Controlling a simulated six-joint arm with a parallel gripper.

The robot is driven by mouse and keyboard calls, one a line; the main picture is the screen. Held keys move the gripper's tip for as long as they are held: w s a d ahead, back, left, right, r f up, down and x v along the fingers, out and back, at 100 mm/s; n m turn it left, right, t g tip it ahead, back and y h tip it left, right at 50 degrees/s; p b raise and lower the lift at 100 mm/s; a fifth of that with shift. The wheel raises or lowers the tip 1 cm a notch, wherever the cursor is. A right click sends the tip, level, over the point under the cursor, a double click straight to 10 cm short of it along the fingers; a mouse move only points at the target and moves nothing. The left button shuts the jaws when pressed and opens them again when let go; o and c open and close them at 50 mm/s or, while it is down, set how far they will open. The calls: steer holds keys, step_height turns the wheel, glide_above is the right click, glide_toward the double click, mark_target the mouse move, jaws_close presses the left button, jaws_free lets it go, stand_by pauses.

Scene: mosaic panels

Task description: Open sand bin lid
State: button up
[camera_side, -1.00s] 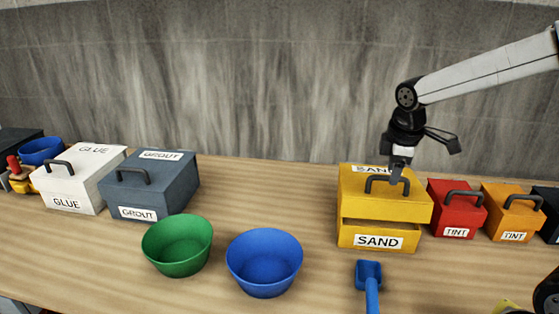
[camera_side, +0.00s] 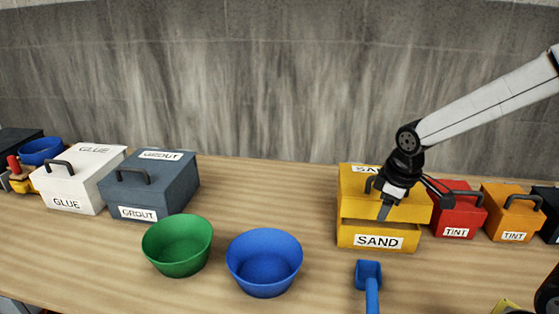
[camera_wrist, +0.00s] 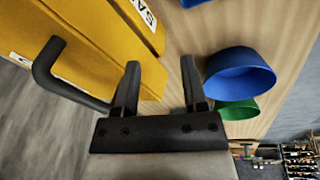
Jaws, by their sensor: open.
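The yellow sand bin (camera_side: 347,238) stands at the right of the bench with a white SAND label on its front. Its yellow lid (camera_side: 356,206) sits over it with a gap along the front. The lid's dark handle (camera_side: 369,185) is partly hidden behind my gripper in the side view. My gripper (camera_side: 384,212) is low at the front of the lid, fingers pointing down. In the wrist view the gripper (camera_wrist: 160,82) is open with nothing between its fingers. The handle (camera_wrist: 48,75) lies left of both fingers there, outside the jaws.
A red tint box (camera_side: 467,219) and an orange tint box (camera_side: 512,220) stand close to the right. A blue scoop (camera_side: 369,273) lies in front. A blue bowl (camera_side: 264,262), green bowl (camera_side: 177,245), grout box (camera_side: 170,187) and glue box (camera_side: 82,182) are to the left.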

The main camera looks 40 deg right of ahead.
steer(key=shift+r, duration=0.1)
jaws_close()
step_height(320, 180, up, 10)
steer(key=d+n+t+h, duration=0.1)
steer(key=d+n+h, duration=0.1)
steer(key=n, duration=2)
steer(key=shift+s+d+t+h, duration=0.15)
steer(key=shift+d+t+h, duration=0.15)
steer(key=shift+t+h, duration=0.15)
